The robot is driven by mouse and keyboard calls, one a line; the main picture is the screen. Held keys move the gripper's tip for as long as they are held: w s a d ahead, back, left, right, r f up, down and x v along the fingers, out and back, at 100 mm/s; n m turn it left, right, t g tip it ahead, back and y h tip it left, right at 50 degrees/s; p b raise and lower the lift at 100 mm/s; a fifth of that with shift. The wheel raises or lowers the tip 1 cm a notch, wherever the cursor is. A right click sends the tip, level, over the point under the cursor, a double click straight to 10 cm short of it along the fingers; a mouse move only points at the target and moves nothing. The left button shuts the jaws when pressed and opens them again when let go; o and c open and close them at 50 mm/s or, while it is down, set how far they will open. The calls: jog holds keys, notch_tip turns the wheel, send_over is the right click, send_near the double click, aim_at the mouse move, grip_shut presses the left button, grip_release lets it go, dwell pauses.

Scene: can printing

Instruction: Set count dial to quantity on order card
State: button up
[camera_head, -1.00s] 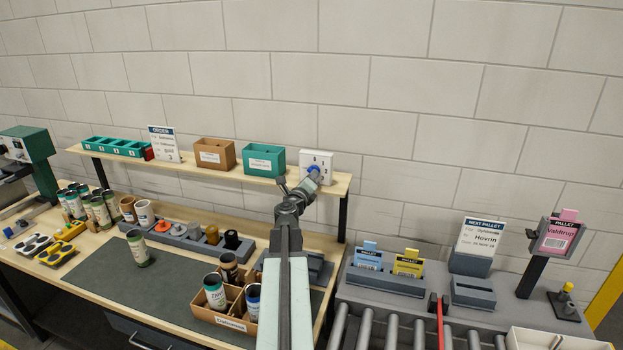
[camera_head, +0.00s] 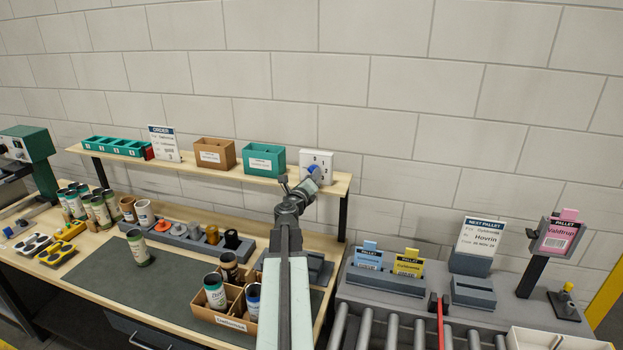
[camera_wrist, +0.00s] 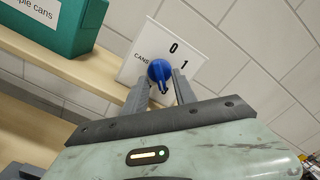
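The count dial (camera_head: 325,160) is a white panel with a blue knob (camera_head: 313,171), at the right end of the shelf. In the wrist view the knob (camera_wrist: 160,70) shows between my fingertips, with "0", "1" and "CANS" on the panel (camera_wrist: 190,50) around it. Its narrow ridge points toward my gripper, with gaps to both fingers. My gripper (camera_wrist: 161,84) looks open around the knob's near side; contact cannot be made out.
A teal box (camera_head: 264,158) and a brown box (camera_head: 214,152) stand on the shelf left of the dial. Cans and a divided carton (camera_head: 231,325) are on the bench below. Pallet cards and a roller conveyor (camera_head: 390,333) lie to the right.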

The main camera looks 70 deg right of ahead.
jog(key=a, duration=0.7)
jog(key=shift+s+a, duration=0.2)
jog(key=shift+a, duration=0.2)
